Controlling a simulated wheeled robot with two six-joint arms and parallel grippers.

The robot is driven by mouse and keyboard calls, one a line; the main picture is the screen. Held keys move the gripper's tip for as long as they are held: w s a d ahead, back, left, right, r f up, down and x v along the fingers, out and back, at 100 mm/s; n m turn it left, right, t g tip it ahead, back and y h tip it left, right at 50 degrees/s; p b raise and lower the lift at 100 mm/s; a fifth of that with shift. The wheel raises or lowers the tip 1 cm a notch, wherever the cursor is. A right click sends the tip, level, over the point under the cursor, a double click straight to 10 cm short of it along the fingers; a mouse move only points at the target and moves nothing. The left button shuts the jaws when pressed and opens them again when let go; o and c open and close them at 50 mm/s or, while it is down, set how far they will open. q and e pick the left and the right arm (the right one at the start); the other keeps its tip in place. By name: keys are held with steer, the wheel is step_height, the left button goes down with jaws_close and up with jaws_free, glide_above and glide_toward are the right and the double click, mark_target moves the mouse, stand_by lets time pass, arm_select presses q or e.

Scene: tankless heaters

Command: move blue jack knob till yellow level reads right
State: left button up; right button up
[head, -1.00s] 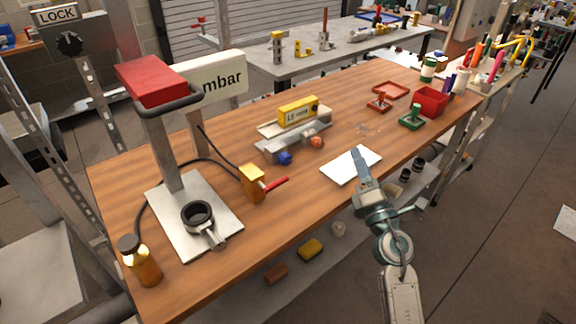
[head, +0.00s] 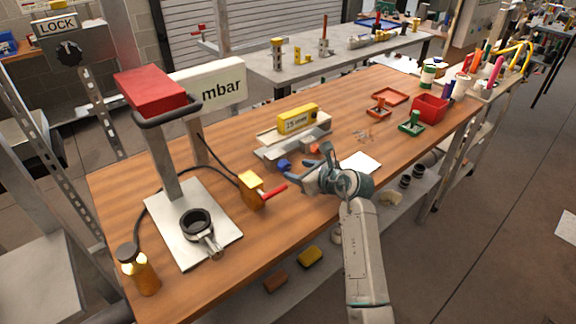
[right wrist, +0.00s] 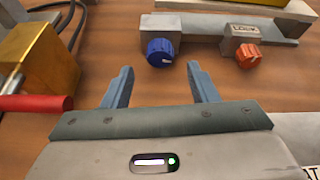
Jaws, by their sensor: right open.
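The blue jack knob (right wrist: 160,52) is on the front left of the grey levelling base (right wrist: 186,22). In the head view the knob (head: 284,165) is partly behind my right gripper's fingers. The yellow level (head: 298,119) lies on top of the base; its small display is too blurred to read surely. My right gripper (right wrist: 160,82) is open, its two blue-grey fingers pointing at the blue knob. The knob sits just beyond the fingertips, between their lines, and appears untouched. My left gripper is in neither view.
An orange knob (right wrist: 248,55) sits right of the blue one, near a lock label. A brass block with a red lever (head: 252,190) stands left of my gripper. A white sheet (head: 362,162) lies to the right. A steel press stand (head: 170,220) fills the table's left.

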mark_target(287, 166)
steer(key=x, duration=0.4)
steer(key=shift+w+a, duration=0.1)
steer(key=shift+w, duration=0.05)
steer(key=shift+x, duration=0.8)
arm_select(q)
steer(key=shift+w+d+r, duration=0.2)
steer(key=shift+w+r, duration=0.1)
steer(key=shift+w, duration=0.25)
arm_select(e)
steer(key=shift+f, duration=0.1)
